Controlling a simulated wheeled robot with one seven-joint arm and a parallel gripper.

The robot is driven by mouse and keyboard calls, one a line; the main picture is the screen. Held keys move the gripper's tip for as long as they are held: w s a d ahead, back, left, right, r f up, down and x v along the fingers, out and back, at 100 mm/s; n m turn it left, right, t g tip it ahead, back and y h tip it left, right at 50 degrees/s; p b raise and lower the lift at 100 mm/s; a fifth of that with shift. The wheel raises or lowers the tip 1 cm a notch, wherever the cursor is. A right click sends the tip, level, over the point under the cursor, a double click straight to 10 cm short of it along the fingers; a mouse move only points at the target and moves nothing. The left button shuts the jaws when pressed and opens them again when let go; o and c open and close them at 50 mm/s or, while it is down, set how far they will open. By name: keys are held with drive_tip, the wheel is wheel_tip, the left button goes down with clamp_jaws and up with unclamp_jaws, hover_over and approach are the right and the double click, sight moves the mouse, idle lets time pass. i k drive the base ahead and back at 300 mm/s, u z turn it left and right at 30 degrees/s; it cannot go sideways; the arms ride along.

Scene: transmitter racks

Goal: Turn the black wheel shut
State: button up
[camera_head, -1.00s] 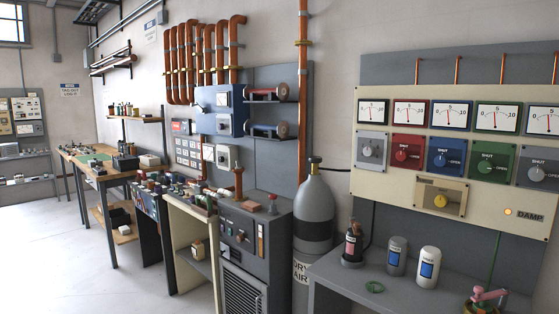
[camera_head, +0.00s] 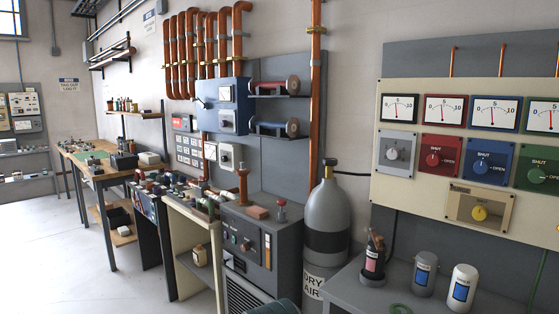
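No wheel that is clearly black shows now. The cream valve panel (camera_head: 411,170) at the right carries a row of square plates with round handles marked SHUT and OPEN. I see a grey handle (camera_head: 394,156), a red handle (camera_head: 433,160), a blue handle (camera_head: 482,167) and a green handle (camera_head: 534,175), cut by the right edge. A yellow knob (camera_head: 479,213) sits lower on the panel. Anything farther right is out of frame. My gripper is not in view.
A grey gas cylinder (camera_head: 327,215) stands left of the panel. A grey bench (camera_head: 345,291) below the panel holds a dark bottle (camera_head: 374,258) and two canisters (camera_head: 424,273). A grey cabinet (camera_head: 258,250) stands left of the cylinder. Floor (camera_head: 50,235) at far left is open.

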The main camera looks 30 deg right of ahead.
sight(330, 162)
drive_tip(key=z, duration=0.2)
drive_tip(key=i, duration=0.55)
drive_tip(key=z, duration=0.5)
